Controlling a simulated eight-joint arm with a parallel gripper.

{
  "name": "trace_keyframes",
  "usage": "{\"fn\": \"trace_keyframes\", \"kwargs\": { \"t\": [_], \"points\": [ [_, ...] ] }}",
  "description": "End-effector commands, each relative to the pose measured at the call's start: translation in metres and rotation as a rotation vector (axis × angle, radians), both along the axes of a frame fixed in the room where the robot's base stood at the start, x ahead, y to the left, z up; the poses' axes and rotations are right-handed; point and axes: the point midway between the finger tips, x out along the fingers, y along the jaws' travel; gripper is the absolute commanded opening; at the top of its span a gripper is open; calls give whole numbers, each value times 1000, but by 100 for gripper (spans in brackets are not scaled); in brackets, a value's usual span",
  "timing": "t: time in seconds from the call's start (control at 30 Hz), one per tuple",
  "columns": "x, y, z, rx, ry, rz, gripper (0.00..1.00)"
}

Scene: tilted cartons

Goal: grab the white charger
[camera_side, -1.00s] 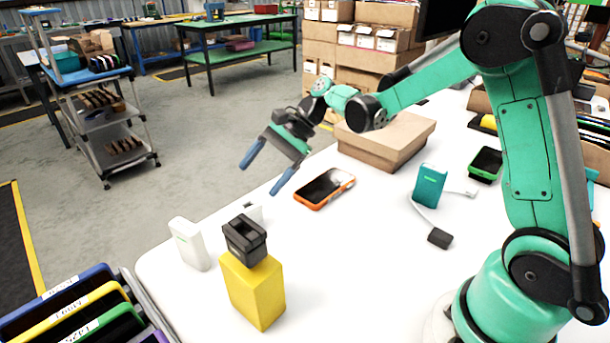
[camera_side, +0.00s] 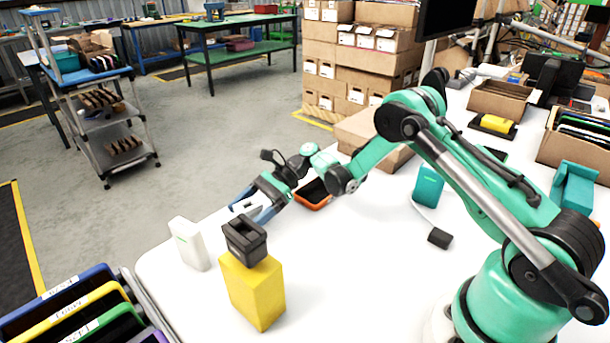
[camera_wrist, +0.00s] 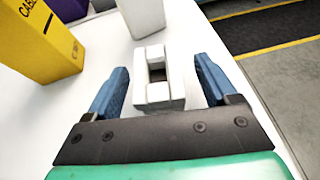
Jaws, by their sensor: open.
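The white charger (camera_wrist: 160,92) is a small white block with a dark gap. In the wrist view it sits on the white table between my gripper's (camera_wrist: 161,74) two blue fingers, with room visible on both sides. In the side view the charger (camera_side: 251,203) is partly hidden by my gripper (camera_side: 250,205) and lies behind the black block. My gripper is open, its fingers pointing down and left around the charger.
A white upright box (camera_side: 189,243) stands just beyond the charger. A yellow box (camera_side: 253,291) with a black block (camera_side: 244,240) on top stands close in front. An orange-edged phone (camera_side: 312,197) lies behind my gripper. The table's front middle is clear.

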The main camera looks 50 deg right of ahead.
Motion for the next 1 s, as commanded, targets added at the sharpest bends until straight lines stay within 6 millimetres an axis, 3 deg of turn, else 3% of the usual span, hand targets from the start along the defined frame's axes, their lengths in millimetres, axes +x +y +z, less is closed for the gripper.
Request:
{"fn": "trace_keyframes", "kwargs": {
  "t": [0.27, 0.37, 0.57, 1.0],
  "points": [
    [0, 3, -1, 0, 0, 0, 79],
    [0, 3, -1, -1, 0, 0, 56],
    [0, 3, -1, -1, 0, 0, 0],
    [1, 3, 6, -1, -1, -1, 0]
  ]
}}
